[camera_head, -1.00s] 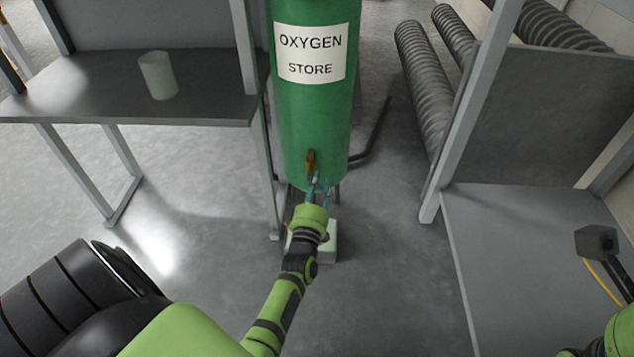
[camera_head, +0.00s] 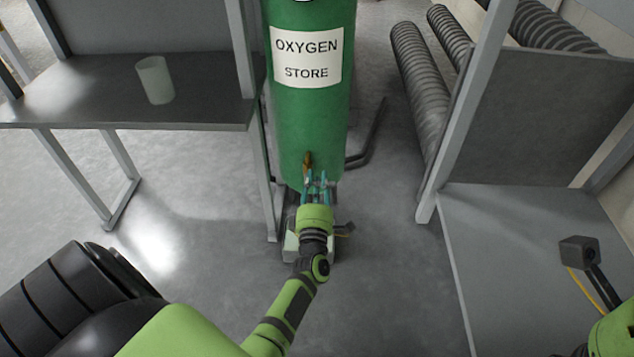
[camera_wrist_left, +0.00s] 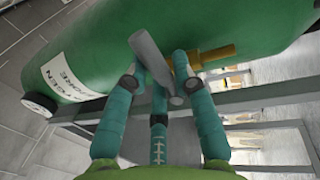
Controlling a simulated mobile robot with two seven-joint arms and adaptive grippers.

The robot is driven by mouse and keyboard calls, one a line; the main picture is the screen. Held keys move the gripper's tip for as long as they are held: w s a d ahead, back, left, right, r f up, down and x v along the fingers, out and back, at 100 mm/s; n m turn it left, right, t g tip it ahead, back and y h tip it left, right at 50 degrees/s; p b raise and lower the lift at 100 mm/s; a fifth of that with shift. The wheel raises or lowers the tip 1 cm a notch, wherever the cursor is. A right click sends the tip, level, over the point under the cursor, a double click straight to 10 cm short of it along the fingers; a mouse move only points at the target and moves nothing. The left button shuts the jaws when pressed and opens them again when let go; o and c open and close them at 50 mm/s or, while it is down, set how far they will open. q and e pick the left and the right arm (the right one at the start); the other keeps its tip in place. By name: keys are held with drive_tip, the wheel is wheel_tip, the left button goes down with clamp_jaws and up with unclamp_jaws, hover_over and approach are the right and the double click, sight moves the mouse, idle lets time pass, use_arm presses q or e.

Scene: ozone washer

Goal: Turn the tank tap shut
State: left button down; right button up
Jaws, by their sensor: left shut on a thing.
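The green oxygen tank (camera_head: 310,125) stands upright in the middle of the head view. Its brass outlet (camera_head: 308,160) is low on the front and shows again in the left wrist view (camera_wrist_left: 215,54). The tank tap has a grey lever (camera_wrist_left: 148,52), tilted in the wrist view. My left gripper (camera_head: 318,183), with teal fingers, is at the tap low on the tank. In the wrist view the left gripper (camera_wrist_left: 160,76) is shut on the lever, which lies between its fingers. In the head view the fingers largely hide the lever. My right gripper is not in view.
A grey table (camera_head: 75,88) with a pale cup (camera_head: 155,80) stands left of the tank. Ribbed grey pipes (camera_head: 423,95) and a grey bench (camera_head: 500,270) are on the right. A pale block (camera_head: 292,247) sits on the floor below my left gripper.

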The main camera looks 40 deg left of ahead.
use_arm(q)
drive_tip(key=shift+w+r+n, duration=0.15)
drive_tip(key=shift+r+n, duration=0.1)
drive_tip(key=shift+n, duration=0.05)
drive_tip(key=c, duration=1)
unclamp_jaws()
drive_tip(key=shift+f, duration=0.15)
drive_tip(key=shift+s+d+f, duration=0.2)
drive_tip(key=shift+s+d, duration=0.05)
drive_tip(key=shift+s, duration=0.2)
drive_tip(key=v, duration=0.6)
drive_tip(key=shift+s+d+r, duration=0.1)
drive_tip(key=shift+s+d, duration=0.1)
drive_tip(key=shift+s, duration=0.05)
